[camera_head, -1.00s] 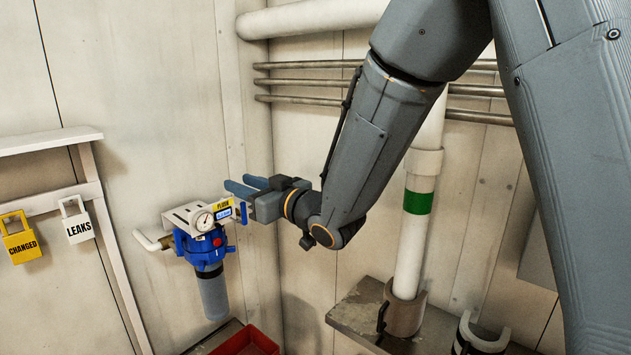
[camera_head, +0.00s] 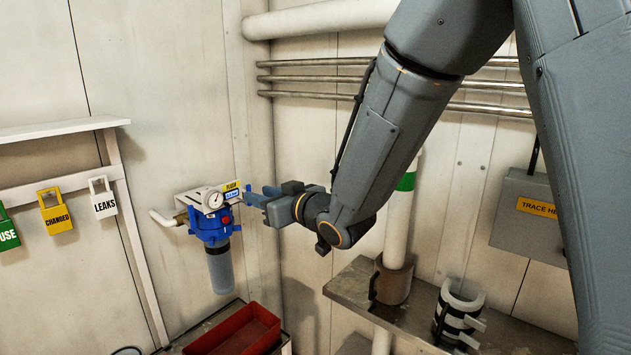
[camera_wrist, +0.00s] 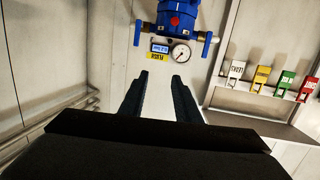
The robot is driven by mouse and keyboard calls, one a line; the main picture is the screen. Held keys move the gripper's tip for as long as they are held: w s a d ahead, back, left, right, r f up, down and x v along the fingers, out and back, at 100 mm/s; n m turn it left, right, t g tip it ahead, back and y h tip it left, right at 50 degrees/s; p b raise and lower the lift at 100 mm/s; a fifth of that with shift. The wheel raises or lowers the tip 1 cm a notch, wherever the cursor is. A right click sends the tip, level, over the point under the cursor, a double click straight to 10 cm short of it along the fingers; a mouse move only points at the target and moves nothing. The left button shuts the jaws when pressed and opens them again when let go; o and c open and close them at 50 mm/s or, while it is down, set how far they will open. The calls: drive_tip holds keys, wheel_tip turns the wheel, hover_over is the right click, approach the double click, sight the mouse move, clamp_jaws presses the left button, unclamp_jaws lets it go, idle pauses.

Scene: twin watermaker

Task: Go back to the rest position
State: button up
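In the wrist view a gap shows between the fingertips and the gauge.
Coloured lockout tags hang on a rack at the left, among them a yellow one (camera_head: 56,212) and a white one (camera_head: 103,197). A red tray (camera_head: 237,334) stands below the filter. Metal pipes (camera_head: 320,79) run along the wall behind my arm. A shelf (camera_head: 345,285) holds pipe clamps.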

drive_tip(key=s+d+f+m+g+h+b, duration=0.25)
drive_tip(key=d+f+h, duration=0.25)
drive_tip(key=d+f, duration=0.5)
drive_tip(key=s+d+f+m+g+h+b, duration=0.1)
drive_tip(key=s+d+f+m+h+b, duration=0.2)
drive_tip(key=d+f, duration=0.7)
drive_tip(key=s+d+f+m+g+h+b, duration=0.1)
drive_tip(key=s+d+f+g, duration=0.2)
drive_tip(key=s, duration=0.5)
drive_tip(key=s+d+f+m+g+h+b, duration=0.2)
drive_tip(key=s+d+f+g, duration=0.2)
drive_tip(key=s+d, duration=0.4)
drive_tip(key=shift+s+d+g, duration=0.15)
drive_tip(key=shift+s+g, duration=0.2)
drive_tip(key=shift+s, duration=0.15)
